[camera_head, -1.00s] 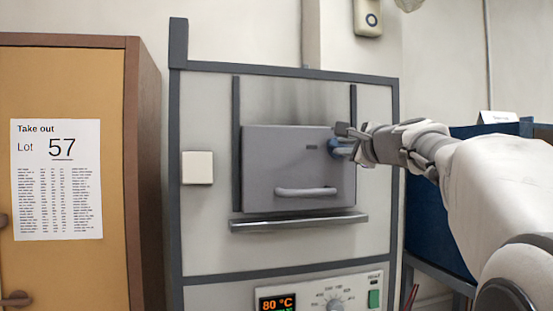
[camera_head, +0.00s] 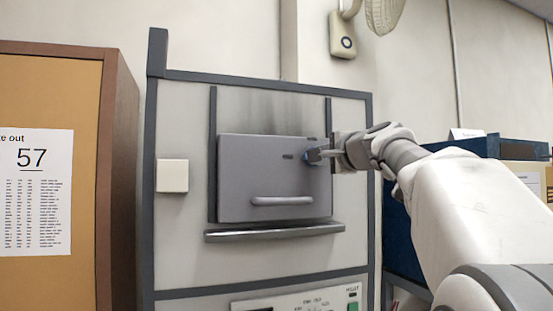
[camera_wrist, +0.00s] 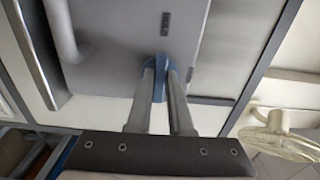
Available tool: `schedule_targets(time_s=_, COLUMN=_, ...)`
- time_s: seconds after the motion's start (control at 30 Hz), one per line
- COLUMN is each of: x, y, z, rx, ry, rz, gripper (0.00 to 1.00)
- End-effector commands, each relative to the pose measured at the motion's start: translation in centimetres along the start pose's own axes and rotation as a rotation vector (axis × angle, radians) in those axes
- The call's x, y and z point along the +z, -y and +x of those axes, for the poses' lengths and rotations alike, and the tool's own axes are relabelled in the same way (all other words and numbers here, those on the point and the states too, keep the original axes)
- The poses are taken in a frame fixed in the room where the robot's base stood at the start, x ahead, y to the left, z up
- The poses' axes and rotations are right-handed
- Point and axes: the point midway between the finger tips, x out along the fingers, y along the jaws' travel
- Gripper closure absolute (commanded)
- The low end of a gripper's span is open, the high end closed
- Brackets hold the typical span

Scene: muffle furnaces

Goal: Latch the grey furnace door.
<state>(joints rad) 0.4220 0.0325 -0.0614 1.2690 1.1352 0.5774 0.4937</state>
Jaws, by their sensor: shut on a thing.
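The grey furnace door (camera_head: 262,180) is down over the furnace mouth, between two vertical rails. Its bar handle (camera_head: 282,201) runs along the lower part and also shows in the wrist view (camera_wrist: 62,30). A blue latch piece (camera_head: 311,156) sits at the door's upper right edge. My gripper (camera_head: 322,153) reaches it from the right. In the wrist view the two fingers are shut on the blue latch (camera_wrist: 160,70), one on each side. The fingers hide part of the latch, and I cannot tell whether it is engaged.
A ledge (camera_head: 275,233) juts out below the door, above a control panel (camera_head: 300,300). A white square box (camera_head: 172,175) is on the furnace front at left. A brown cabinet (camera_head: 118,180) stands left, and a blue cabinet (camera_head: 397,215) is behind my arm.

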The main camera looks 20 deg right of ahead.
Motion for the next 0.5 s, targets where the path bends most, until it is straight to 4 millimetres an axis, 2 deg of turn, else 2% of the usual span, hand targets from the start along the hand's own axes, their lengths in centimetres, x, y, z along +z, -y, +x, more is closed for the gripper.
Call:
schedule_targets(time_s=0.23, x=0.02, y=0.0, z=0.01, rx=0.0, ry=0.0, rz=-0.002, gripper=1.0)
schedule_targets(time_s=0.27, x=0.02, y=-0.01, z=0.02, rx=0.0, ry=0.0, rz=-0.002, gripper=0.76)
schedule_targets(time_s=0.3, x=0.02, y=0.0, z=0.01, rx=0.0, ry=0.0, rz=-0.002, gripper=0.69)
schedule_targets(time_s=0.4, x=0.02, y=-0.01, z=0.01, rx=0.0, ry=0.0, rz=-0.001, gripper=0.51)
schedule_targets(time_s=0.5, x=0.01, y=-0.01, z=0.01, rx=0.0, ry=0.0, rz=-0.001, gripper=0.51)
